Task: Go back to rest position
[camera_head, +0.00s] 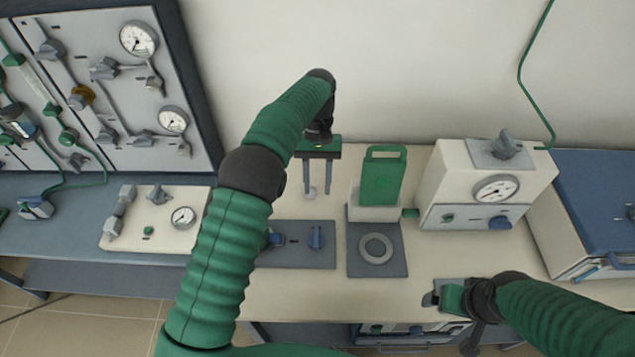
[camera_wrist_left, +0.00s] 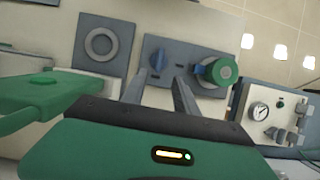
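My left gripper (camera_head: 317,192) hangs with its fingers down above the bench, left of the green handled block (camera_head: 381,178). Its two fingers are apart with nothing held between them. In the left wrist view the gripper (camera_wrist_left: 161,78) also shows a gap, with the grey panel behind it. My right gripper (camera_head: 432,298) is low at the bench's front edge. It is seen from above, and its finger gap is not clear.
A white box with a gauge (camera_head: 496,188) stands right of the green block. A grey plate with a ring (camera_head: 376,248) and a grey panel with blue knobs (camera_head: 296,257) lie on the bench. A gauge panel (camera_head: 110,85) stands at left; a blue-topped unit (camera_head: 600,200) is at right.

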